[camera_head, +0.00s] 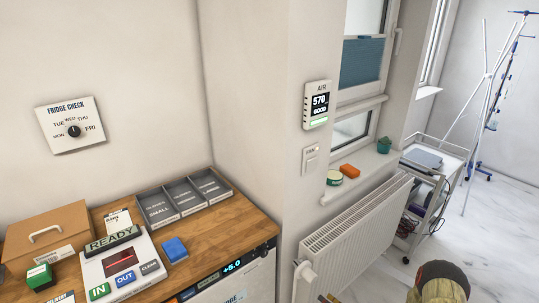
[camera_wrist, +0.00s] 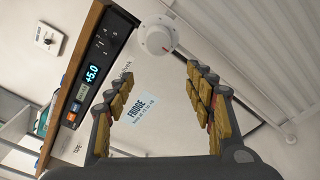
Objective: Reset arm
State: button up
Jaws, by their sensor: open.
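My gripper (camera_wrist: 160,72) shows in the wrist view with its two dark, yellow-padded fingers spread wide apart. Nothing is held between them. Behind the gap is the white fridge front with a "FRIDGE" label (camera_wrist: 141,110). A round white knob (camera_wrist: 156,38) with a red mark lies beyond the fingertips, apart from them. In the head view, a yellow and dark rounded part at the bottom right looks like part of my arm; the fingers cannot be made out there.
A wooden counter (camera_head: 225,224) at left bears a box (camera_head: 48,238), trays (camera_head: 183,197) and a button panel (camera_head: 122,263). The fridge display (camera_wrist: 92,74) reads +5.0. A white radiator (camera_head: 352,238) stands under the window sill. A trolley (camera_head: 436,165) and stand are at right; floor between shows clear.

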jog(key=s+a+f+n+g+y, duration=0.2)
jog(key=s+a+n+g, duration=0.15)
jog(key=s+a, duration=0.2)
jog(key=s+a+r+n+g, duration=0.3)
jog(key=s+r+n+g, duration=0.9)
jog(key=n, duration=0.4)
jog(key=s+d+r+n+h, duration=0.2)
jog(key=s+r+n+h, duration=0.15)
jog(key=r+n, duration=0.2)
jog(key=s+d+r+n+t+h, duration=0.1)
jog(key=s+d+r+n+h, duration=0.1)
jog(key=r+n+h, duration=0.35)
jog(key=s+d+r+n+h, duration=0.2)
jog(key=s+r+n, duration=0.1)
jog(key=r, duration=0.4)
jog(key=s+a+r+n+t+h, duration=0.1)
jog(key=r+n+t, duration=0.1)
jog(key=r, duration=0.6)
jog(key=s+a+r+n+t+h, duration=0.1)
jog(key=s+a+r+n+t, duration=0.1)
jog(key=r, duration=0.7)
jog(key=n+t, duration=0.1)
jog(key=t, duration=0.1)
jog(key=shift+s+a+t, duration=0.15)
jog(key=shift+s+t, duration=0.15)
jog(key=shift+t, duration=0.05)
jog(key=shift+c, duration=0.5)
